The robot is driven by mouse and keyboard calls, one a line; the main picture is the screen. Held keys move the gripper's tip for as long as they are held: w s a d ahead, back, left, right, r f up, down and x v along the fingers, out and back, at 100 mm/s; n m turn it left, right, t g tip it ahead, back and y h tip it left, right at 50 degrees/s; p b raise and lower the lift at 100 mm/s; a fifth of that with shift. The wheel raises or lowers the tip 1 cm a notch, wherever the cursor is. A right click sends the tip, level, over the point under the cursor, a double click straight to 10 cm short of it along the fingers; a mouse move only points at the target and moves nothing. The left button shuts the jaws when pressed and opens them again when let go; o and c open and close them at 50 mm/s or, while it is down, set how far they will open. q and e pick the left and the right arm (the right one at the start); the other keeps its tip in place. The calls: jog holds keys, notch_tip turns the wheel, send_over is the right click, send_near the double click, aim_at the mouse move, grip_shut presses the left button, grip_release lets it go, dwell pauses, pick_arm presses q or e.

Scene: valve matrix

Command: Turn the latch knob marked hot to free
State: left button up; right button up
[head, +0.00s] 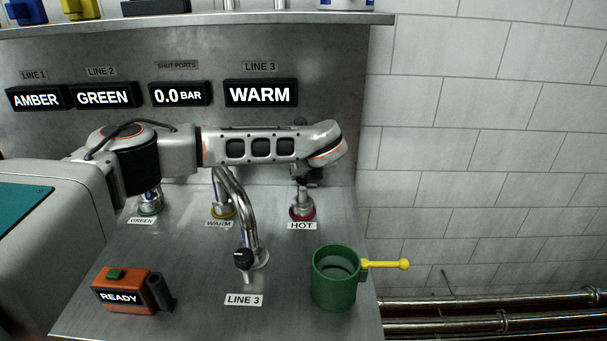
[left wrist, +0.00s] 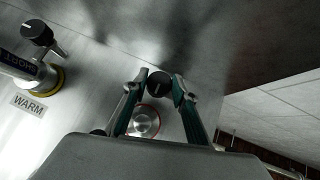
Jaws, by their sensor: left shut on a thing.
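The latch knob marked HOT (head: 302,212) stands on the steel counter with a red ring at its base, behind its white label (head: 302,226). In the left wrist view its red-ringed metal base (left wrist: 146,121) and black grip end (left wrist: 160,83) show. My left gripper (head: 302,183) is above the knob, pointing down. In the left wrist view the left gripper's fingertips (left wrist: 157,86) are on either side of the black end, shut on it. The gripper partly hides the knob in the head view. My right gripper is not in view.
The WARM knob (head: 222,208) and GREEN knob (head: 149,202) stand to the left. A curved spout (head: 243,215) rises in front. A green mug (head: 335,285) with a yellow handle stands front right, an orange READY box (head: 123,292) front left. The LINE 3 display (head: 261,93) reads WARM.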

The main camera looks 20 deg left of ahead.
pick_arm(q)
jog(key=shift+s+f, duration=0.15)
jog(key=shift+f, duration=0.1)
jog(key=o, duration=1.1)
jog(key=shift+r, duration=0.15)
jog(key=shift+d+r, duration=0.1)
jog(key=shift+r, duration=0.05)
jog(key=shift+v, duration=5.8)
